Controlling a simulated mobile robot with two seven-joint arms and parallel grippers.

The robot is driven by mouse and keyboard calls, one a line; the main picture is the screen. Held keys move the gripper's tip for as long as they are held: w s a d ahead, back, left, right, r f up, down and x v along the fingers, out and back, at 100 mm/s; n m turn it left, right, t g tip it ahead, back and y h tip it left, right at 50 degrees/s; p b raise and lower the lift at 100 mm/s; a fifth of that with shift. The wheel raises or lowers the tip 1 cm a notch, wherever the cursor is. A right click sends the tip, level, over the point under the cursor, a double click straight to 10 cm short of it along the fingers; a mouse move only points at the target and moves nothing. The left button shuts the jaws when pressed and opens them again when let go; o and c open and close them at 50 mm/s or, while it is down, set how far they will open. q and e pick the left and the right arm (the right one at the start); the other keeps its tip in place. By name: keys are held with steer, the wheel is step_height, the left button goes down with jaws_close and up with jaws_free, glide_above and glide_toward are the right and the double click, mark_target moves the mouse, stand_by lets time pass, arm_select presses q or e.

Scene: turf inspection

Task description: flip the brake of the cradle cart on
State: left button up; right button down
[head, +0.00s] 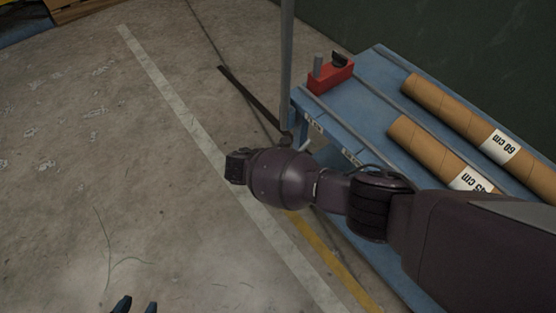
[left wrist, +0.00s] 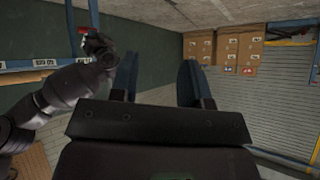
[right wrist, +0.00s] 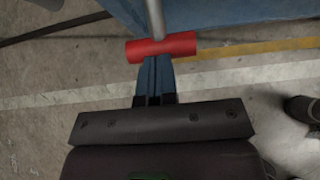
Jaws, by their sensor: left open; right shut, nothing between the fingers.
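The blue cradle cart (head: 330,128) stands at the right of the head view, with cardboard tubes lying on it. In the right wrist view a red crossbar (right wrist: 180,46) on the end of a grey rod (right wrist: 155,18) sits beside the cart's blue side; it looks like the brake lever. My right gripper (right wrist: 159,60) is shut and empty, its tips right at the red bar; I cannot tell whether they touch. My right forearm hides this spot in the head view. My left gripper (head: 136,305) is open and empty, low over the floor; its open fingers show in the left wrist view (left wrist: 158,78).
A red block (head: 330,76) with a grey peg sits on the cart's far left corner. The tubes are labelled 60 cm (head: 450,105) and 45 cm (head: 425,145). A grey upright pole (head: 287,60) stands at the cart's left end.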

arm_select(q)
steer(key=shift+w+r, duration=0.15)
steer(key=shift+r, duration=0.05)
arm_select(e)
steer(key=shift+d+f, duration=0.1)
steer(key=shift+f, duration=0.35)
